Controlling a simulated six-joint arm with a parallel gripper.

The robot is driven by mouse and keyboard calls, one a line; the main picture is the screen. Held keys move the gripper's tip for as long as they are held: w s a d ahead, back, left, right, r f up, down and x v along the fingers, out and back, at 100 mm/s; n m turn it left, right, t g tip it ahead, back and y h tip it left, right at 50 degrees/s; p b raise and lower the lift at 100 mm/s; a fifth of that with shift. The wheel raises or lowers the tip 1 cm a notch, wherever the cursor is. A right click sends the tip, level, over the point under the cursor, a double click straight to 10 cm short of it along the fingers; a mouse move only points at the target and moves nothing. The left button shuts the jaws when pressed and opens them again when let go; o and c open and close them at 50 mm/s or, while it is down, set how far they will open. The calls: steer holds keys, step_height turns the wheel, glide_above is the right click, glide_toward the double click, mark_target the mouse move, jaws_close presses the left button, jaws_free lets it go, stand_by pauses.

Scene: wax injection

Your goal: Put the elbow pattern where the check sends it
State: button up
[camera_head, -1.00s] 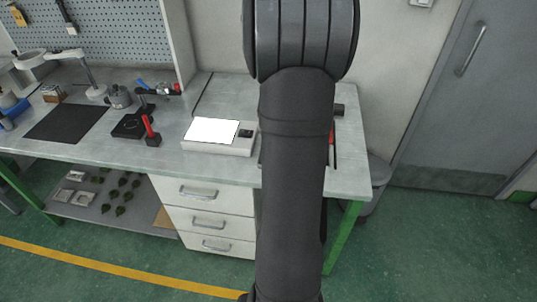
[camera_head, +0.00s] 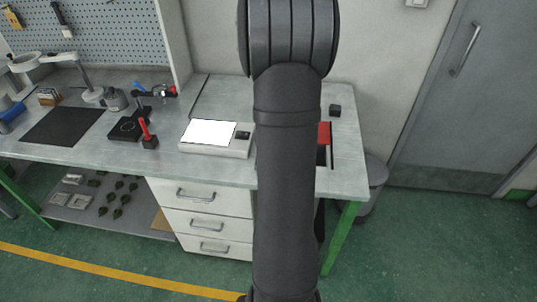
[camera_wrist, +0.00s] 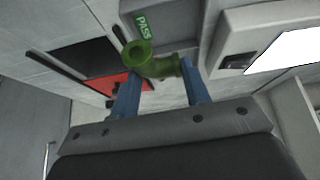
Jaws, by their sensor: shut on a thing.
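In the wrist view the green elbow pattern (camera_wrist: 138,54), with a round flanged opening, sits between the two blue fingers of my gripper (camera_wrist: 160,72). My gripper is shut on it and holds it above the bench. A green PASS label (camera_wrist: 144,25) lies just beyond the pattern. A red area (camera_wrist: 110,84) beside a dark one is to its left. In the head view my arm hides the gripper and the pattern; part of the red area (camera_head: 325,132) shows right of the arm. The scale (camera_head: 215,149) with a white plate stands left of the arm.
A small black block (camera_head: 335,110) stands at the bench's back right. A black stand with a red-handled tool (camera_head: 147,134) and a dark mat (camera_head: 63,126) are farther left. The lower shelf (camera_head: 88,211) holds several dark green pieces. The scale also shows in the wrist view (camera_wrist: 238,32).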

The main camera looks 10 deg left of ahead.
steer(key=shift+w+a+f, duration=0.2)
steer(key=shift+a+f, duration=0.15)
steer(key=shift+a, duration=0.2)
steer(key=shift+w+a+f, duration=0.2)
steer(key=shift+a+f, duration=0.1)
steer(key=shift+a, duration=0.2)
steer(key=shift+f, duration=2)
steer(key=shift+f, duration=0.15)
steer(key=o, duration=0.8)
steer(key=shift+c, duration=0.2)
steer(key=shift+r, duration=0.2)
steer(key=v, duration=1.2)
